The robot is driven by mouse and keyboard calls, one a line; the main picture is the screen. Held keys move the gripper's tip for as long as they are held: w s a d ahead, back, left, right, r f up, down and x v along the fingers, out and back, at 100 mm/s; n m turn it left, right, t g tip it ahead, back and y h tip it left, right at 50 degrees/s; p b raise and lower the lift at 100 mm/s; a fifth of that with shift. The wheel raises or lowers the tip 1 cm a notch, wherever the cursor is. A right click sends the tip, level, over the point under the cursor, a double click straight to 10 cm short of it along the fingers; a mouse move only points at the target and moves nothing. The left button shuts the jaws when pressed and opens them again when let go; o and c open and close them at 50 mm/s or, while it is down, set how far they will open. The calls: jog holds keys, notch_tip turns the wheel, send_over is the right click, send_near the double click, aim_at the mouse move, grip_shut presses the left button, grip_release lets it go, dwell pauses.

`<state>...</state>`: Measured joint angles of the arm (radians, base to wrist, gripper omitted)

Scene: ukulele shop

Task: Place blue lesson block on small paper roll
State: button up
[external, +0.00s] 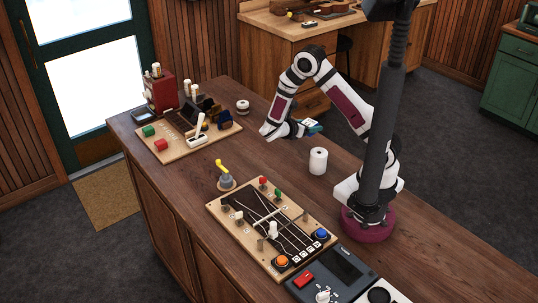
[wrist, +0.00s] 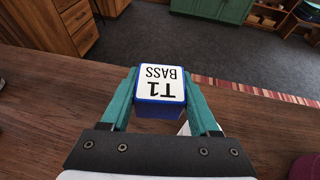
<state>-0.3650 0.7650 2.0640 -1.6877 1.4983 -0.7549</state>
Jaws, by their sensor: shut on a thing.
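The blue lesson block (wrist: 160,90) has a white top face marked "T1 BASS", upside down in the wrist view. My gripper (wrist: 161,92) is shut on it, with a teal finger on each side. In the external view my gripper (external: 308,126) is beyond the white paper roll (external: 318,161), near the counter's far edge, and largely hides the block. The roll stands upright on the wooden counter, apart from the gripper. A white sliver (wrist: 185,129) beside the block in the wrist view may be this roll; most of it is hidden.
A board with knobs and buttons (external: 222,207) lies in front of the roll. Another board with coloured blocks (external: 178,150) and a smaller banded roll (external: 243,107) are at the left. A dark post (external: 387,110) stands before my arm. Bare counter surrounds the white roll.

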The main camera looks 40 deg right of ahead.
notch_tip(320, 180, up, 4)
jog(key=m+g, duration=0.2)
send_over(320, 152)
notch_tip(320, 152, down, 8)
jog(key=shift+r, duration=0.15)
jog(key=o, duration=1.4)
